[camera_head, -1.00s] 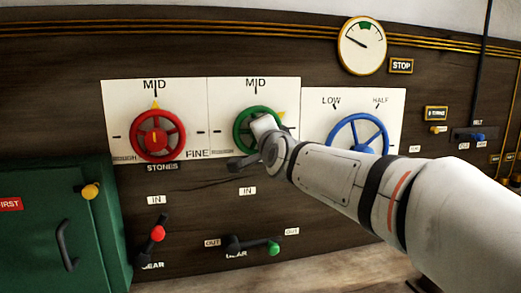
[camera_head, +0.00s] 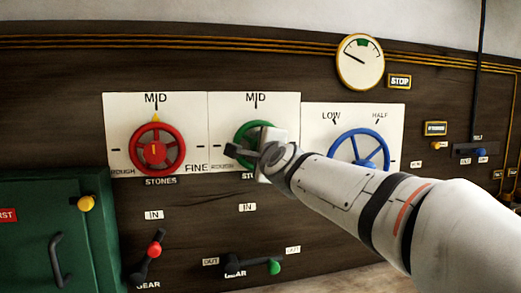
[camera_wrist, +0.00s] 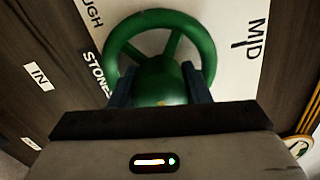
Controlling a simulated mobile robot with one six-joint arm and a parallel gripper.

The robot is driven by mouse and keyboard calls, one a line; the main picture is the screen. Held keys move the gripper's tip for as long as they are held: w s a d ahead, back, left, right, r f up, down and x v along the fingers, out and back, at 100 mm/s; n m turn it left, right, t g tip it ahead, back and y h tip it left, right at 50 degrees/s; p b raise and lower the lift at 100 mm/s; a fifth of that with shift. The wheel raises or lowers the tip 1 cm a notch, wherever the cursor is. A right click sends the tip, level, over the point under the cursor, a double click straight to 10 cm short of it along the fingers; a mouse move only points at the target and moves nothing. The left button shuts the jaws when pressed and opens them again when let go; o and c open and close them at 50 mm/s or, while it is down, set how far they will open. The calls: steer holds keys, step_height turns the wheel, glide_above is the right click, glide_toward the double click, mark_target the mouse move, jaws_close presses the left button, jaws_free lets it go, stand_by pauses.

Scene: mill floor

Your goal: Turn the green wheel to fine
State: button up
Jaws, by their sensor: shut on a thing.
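The green wheel (camera_head: 243,134) is mounted on the middle white plate, below the MID mark. My gripper (camera_head: 262,151) is in front of it and covers its lower right part. In the wrist view the two fingers (camera_wrist: 160,88) sit on either side of the hub of the green wheel (camera_wrist: 200,43) and are shut on it. The wheel's pointer and the right end of its scale, where FINE would be read, are hidden behind my gripper and arm.
A red wheel (camera_head: 156,150) with its yellow pointer at MID is close on the left. A blue wheel (camera_head: 359,148) is close on the right, partly behind my arm. A red-knobbed lever (camera_head: 150,256) and a green-knobbed lever (camera_head: 262,267) are below. A green cabinet (camera_head: 35,225) stands at lower left.

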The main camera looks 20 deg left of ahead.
stand_by(0.4)
steer(key=o, duration=1)
steer(key=v, duration=0.7)
steer(key=shift+s+d, duration=0.2)
steer(key=shift+s, duration=0.15)
